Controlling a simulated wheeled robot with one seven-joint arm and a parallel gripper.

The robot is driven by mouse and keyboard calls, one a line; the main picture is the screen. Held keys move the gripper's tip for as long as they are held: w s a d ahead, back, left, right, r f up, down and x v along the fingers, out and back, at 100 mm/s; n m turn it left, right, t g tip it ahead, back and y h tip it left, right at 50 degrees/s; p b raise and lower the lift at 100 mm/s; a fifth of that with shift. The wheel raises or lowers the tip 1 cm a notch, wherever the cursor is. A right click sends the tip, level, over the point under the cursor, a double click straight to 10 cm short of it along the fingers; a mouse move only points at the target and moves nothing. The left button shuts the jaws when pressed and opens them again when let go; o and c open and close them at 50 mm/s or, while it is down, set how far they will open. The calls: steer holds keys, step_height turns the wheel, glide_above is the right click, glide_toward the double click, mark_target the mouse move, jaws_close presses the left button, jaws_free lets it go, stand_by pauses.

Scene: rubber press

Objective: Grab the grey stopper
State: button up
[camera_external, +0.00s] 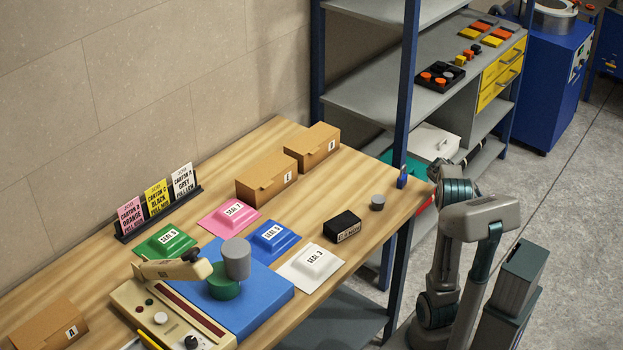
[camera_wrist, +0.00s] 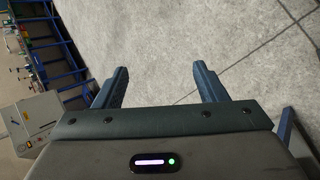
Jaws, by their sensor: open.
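A small grey stopper (camera_external: 377,202), a short cylinder, stands upright near the right end of the wooden table (camera_external: 330,165) in the external view. A larger grey cylinder (camera_external: 236,258) stands over a green round block on the blue pad (camera_external: 262,300). My gripper (camera_wrist: 160,72) shows in the wrist view with its two dark blue fingers wide apart and only floor between them. In the external view my arm stands off the table's right end, apart from the stopper; its fingers are hard to make out there. The stopper does not appear in the wrist view.
A black box (camera_external: 342,227) stands just left of the stopper. A white seal pad (camera_external: 311,263) lies in front. Cardboard cartons (camera_external: 312,146) line the back. A blue shelf post (camera_external: 404,100) rises behind the table's right end. Bare wood surrounds the stopper.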

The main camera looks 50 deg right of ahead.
steer(key=w+a+r+m+t+y+p, duration=0.1)
steer(key=w+a+r+t+p, duration=0.4)
steer(key=w+r+p, duration=0.8)
steer(key=w+a+r+m+t+y+p, duration=0.1)
steer(key=w+a+r+t+p, duration=0.1)
steer(key=w+a+r+p, duration=0.75)
steer(key=m+y+p, duration=0.1)
steer(key=m+y, duration=0.2)
glide_above(379, 199)
steer(key=shift+t, duration=0.4)
step_height(379, 199, down, 9)
steer(key=shift+w+r, duration=0.1)
steer(key=shift+r, duration=0.1)
steer(key=shift+f+p, duration=0.45)
steer(key=shift+f, duration=2.55)
steer(key=c, duration=1)
